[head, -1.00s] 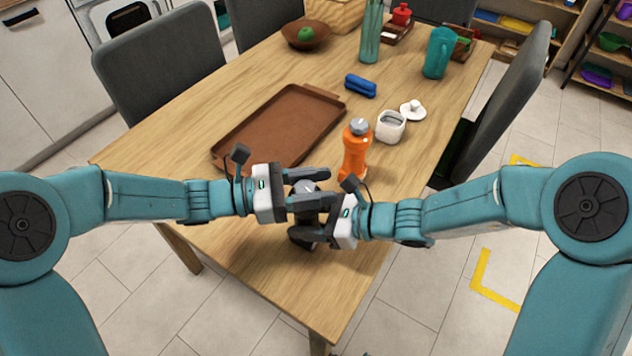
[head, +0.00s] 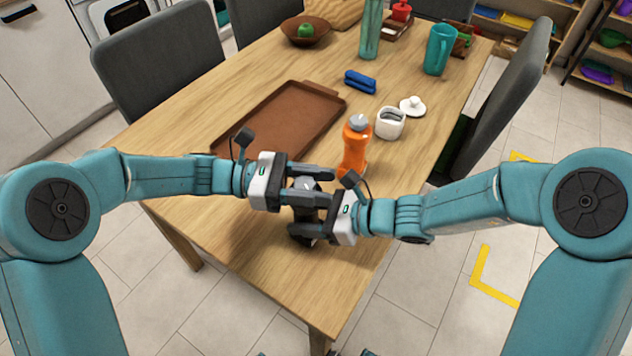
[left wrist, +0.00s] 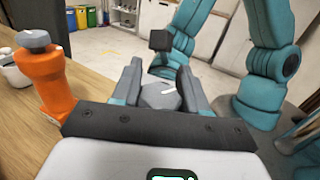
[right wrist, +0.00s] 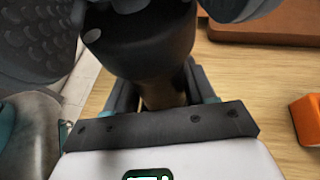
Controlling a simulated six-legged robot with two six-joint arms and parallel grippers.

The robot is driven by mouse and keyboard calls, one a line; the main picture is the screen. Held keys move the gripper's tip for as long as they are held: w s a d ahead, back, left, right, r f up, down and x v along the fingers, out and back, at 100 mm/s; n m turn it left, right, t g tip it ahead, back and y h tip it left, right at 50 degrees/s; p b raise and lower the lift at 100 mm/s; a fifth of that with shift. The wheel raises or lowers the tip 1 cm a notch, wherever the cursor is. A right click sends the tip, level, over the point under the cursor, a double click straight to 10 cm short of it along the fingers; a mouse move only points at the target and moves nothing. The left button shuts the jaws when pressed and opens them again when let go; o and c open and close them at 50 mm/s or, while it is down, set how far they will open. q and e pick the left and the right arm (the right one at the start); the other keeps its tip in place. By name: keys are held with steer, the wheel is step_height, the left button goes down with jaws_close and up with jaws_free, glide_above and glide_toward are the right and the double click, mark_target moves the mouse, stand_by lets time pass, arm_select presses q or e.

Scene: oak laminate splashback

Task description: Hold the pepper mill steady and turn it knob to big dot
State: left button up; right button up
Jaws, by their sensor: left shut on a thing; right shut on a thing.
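The pepper mill stands upright near the front corner of the table, its dark body (head: 303,240) partly hidden by my grippers. My left gripper (head: 318,186) is shut on its grey knob (head: 304,184) from the left. In the left wrist view the faceted knob (left wrist: 160,96) sits between the fingers, with a white pointer line on top. My right gripper (head: 300,214) is shut around the dark body below, from the right. In the right wrist view the body (right wrist: 145,50) shows a white dot (right wrist: 92,36) at its upper left. Which dot the pointer faces I cannot tell.
The table's front edge is close to the mill.

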arm_select(q)
steer(key=o, duration=1)
steer(key=a, duration=0.4)
steer(key=w+a, duration=0.1)
steer(key=a, duration=0.3)
steer(key=w+a, duration=0.1)
steer(key=a, duration=0.2)
steer(key=shift+a, duration=0.4)
arm_select(e)
steer(key=o, duration=1.2)
steer(key=shift+o, duration=0.2)
